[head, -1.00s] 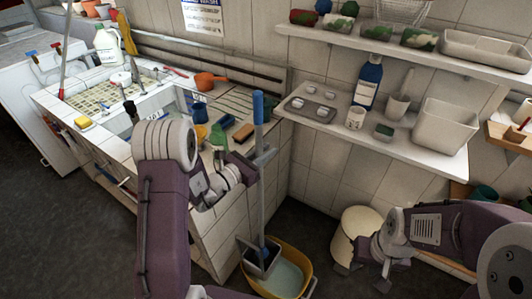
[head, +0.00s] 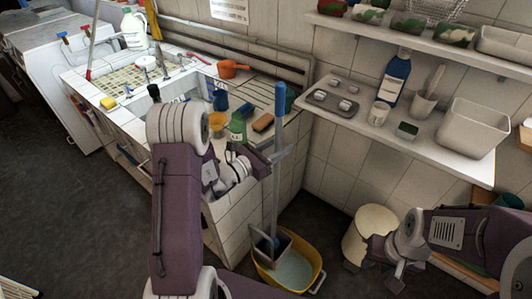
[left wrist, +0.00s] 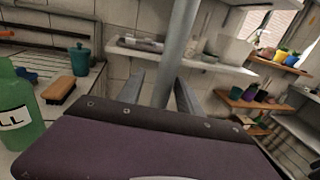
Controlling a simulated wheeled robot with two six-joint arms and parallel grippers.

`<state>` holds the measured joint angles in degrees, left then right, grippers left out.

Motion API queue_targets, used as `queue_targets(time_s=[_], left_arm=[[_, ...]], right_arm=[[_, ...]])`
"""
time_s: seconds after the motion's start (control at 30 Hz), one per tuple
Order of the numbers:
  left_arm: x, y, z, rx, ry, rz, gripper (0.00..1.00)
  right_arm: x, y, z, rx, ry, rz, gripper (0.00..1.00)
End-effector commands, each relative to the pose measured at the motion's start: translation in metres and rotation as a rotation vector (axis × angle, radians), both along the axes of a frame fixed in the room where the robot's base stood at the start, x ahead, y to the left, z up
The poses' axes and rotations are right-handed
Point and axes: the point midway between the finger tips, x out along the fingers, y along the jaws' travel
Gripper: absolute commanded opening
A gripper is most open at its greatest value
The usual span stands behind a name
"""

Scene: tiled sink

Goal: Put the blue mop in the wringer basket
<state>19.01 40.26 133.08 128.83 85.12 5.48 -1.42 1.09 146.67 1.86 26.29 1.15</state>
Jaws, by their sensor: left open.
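The blue mop's blue grip (head: 279,98) stands at the top of a grey pole that runs nearly upright down to the yellow bucket (head: 318,279). Its lower end is inside the grey wringer basket (head: 284,244) at the bucket's left side; the mop head is mostly hidden there. My left gripper (head: 274,158) is open, with its fingers on either side of the pole. In the left wrist view the pole (left wrist: 178,50) rises between the spread fingers, apparently without being clamped. My right gripper (head: 377,272) is low at the right, open and empty.
A cream bin (head: 370,230) stands behind my right gripper. The tiled counter (head: 130,122) with a green bottle (head: 237,127) and brush (head: 263,122) is beside my left arm. A shelf (head: 450,160) overhangs at the right. Dark floor is clear at the left.

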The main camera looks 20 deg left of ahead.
Motion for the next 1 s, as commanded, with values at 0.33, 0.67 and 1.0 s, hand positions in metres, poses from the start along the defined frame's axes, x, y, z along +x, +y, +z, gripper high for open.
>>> queue_targets(time_s=[0.33,0.67,1.0], left_arm=[[-0.064,0.042,0.0,-0.001,0.0,0.006,0.42],[-0.083,0.048,0.001,0.003,0.0,-0.011,0.42],[-0.278,-0.073,-0.089,0.854,0.023,-1.225,0.42]], right_arm=[[0.0,0.0,-0.01,0.0,0.0,0.0,0.36],[0.0,0.0,-0.01,0.0,0.0,0.0,0.36],[0.0,0.0,-0.01,0.0,0.0,0.0,0.36]])
